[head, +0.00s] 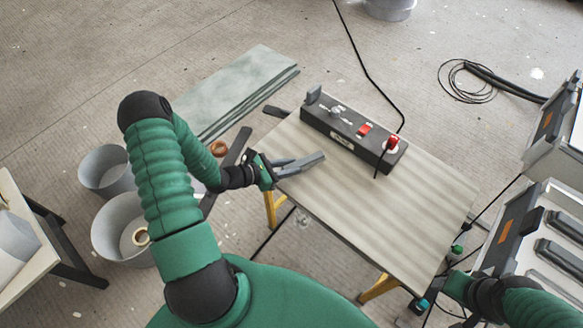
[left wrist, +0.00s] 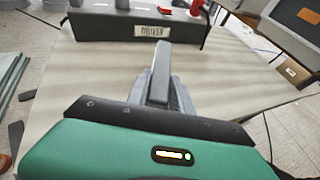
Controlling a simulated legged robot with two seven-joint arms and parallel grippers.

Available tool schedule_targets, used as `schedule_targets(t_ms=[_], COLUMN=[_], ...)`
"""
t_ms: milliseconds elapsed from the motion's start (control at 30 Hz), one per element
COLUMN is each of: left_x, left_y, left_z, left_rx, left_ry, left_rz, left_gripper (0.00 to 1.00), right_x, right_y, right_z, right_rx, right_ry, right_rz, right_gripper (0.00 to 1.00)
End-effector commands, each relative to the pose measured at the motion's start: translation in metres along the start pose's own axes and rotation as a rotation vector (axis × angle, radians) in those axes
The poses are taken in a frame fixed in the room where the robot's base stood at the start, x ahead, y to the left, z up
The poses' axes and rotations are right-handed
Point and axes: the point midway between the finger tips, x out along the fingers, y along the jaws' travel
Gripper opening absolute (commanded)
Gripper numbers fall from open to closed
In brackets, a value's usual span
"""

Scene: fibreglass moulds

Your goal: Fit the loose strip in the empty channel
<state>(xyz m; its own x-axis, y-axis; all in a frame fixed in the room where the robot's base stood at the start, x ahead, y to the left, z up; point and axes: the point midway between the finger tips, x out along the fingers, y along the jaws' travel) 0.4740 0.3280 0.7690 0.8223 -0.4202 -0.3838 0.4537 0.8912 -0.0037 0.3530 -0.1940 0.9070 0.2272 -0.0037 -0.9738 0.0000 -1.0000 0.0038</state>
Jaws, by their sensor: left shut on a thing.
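My left gripper (head: 277,168) is over the left part of the pale tabletop (head: 385,220). It is shut on a grey strip (head: 302,164), which points right in the head view. The left wrist view shows the strip (left wrist: 160,75) sticking out ahead of the jaws, apart from the black box. A light panel (head: 500,240) at the right edge carries dark grey strips (head: 557,255) in rows. A paler gap (head: 545,283) lies below them, but I cannot tell whether it is an empty channel. My right gripper (head: 436,293) is low at the right, its jaws unclear.
A black control box (head: 345,130) with red switches stands along the table's back edge. Grey buckets (head: 120,222) and greenish sheets (head: 235,90) are on the floor at left. Cables cross the floor. The middle and right of the tabletop are clear.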

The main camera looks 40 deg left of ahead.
Motion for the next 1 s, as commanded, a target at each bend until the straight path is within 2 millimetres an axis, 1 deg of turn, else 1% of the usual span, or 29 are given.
schedule_targets(t_ms=[133,200,300,633,667,700,800,1000], left_x=[0.012,0.018,0.022,0.023,0.023,0.023,0.023,0.023], left_y=[0.015,0.011,0.012,0.013,0.013,0.013,0.013,0.013], left_z=[0.001,-0.016,-0.028,-0.034,-0.033,-0.033,-0.033,-0.032], left_rx=[0.001,-0.005,-0.001,-0.002,-0.002,-0.001,-0.001,-0.001], left_ry=[0.0,0.002,0.002,0.0,0.001,0.001,0.001,0.001], left_rz=[0.0,-0.002,0.0,0.0,0.0,0.0,0.0,0.0], left_gripper=[0.0,0.0,0.0,0.0,0.3,0.35,0.48,0.49], right_x=[0.001,0.003,0.004,0.006,0.005,0.005,0.005,0.005], right_y=[0.0,0.0,0.0,0.0,0.0,0.0,0.0,0.0], right_z=[0.0,0.001,0.001,0.001,0.001,0.001,0.001,0.001], right_rx=[0.0,0.0,0.0,0.0,0.0,0.0,0.0,0.0], right_ry=[0.0,0.0,0.0,0.0,0.0,0.0,0.0,0.0], right_rz=[0.0,0.0,0.0,0.0,0.0,0.0,0.0,0.0], right_gripper=[0.53,0.53,0.53,0.53,0.53,0.53,0.53,0.53])
